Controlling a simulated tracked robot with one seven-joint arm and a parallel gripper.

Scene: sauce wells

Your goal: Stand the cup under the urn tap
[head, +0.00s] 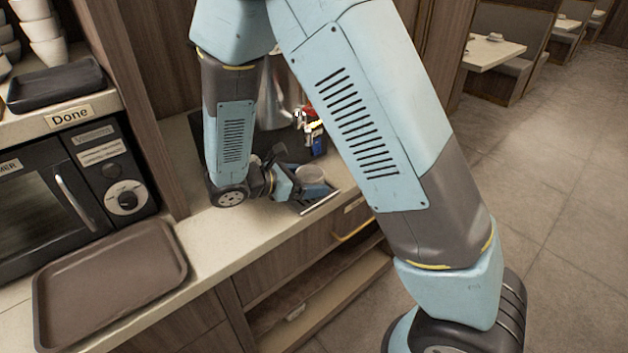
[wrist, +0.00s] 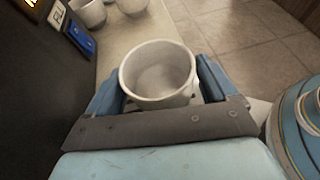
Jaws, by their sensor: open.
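A white cup (wrist: 158,78) stands upright between the two blue fingers of my gripper (wrist: 160,88) in the wrist view. The fingers are apart, one on each side of the cup, and I cannot tell whether either touches it. In the head view, my gripper (head: 305,187) is low over the counter, with the cup (head: 311,174) partly hidden by it. A silver urn (head: 283,95) stands behind my arm, which hides much of it.
A brown tray (head: 60,318) lies on the counter (head: 208,228) at left, before a microwave (head: 45,205). The wrist view shows other white cups (wrist: 90,14) and a blue labelled item (wrist: 80,38). The counter edge is close.

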